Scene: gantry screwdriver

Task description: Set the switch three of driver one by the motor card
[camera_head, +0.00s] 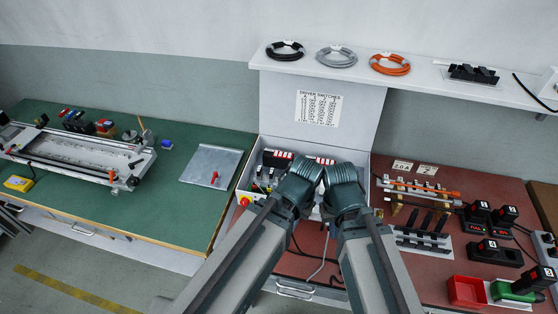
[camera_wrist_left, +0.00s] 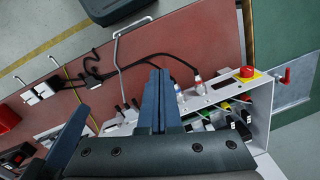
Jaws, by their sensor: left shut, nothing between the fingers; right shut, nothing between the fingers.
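The motor card (camera_head: 319,107), a white sheet headed "DRIVER SWITCHES", is on the upright panel behind the control box. Its small rows are too fine to read. In the box, a black and red driver block (camera_head: 277,158) shows left of my wrists, and part of another (camera_head: 322,160) shows behind them. I cannot tell which is driver one, and its switches are hidden. My left gripper (camera_wrist_left: 160,73) is shut and empty in the left wrist view, its fingers beside the white box (camera_wrist_left: 262,103). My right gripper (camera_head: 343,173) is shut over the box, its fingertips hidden.
A red stop button (camera_head: 243,201) is at the box's left corner, with coloured wires (camera_wrist_left: 238,118) inside. Cables hang over the front edge. The right bench holds tools, black chargers and a red bin (camera_head: 466,291). A grey plate (camera_head: 211,163) lies on the green bench.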

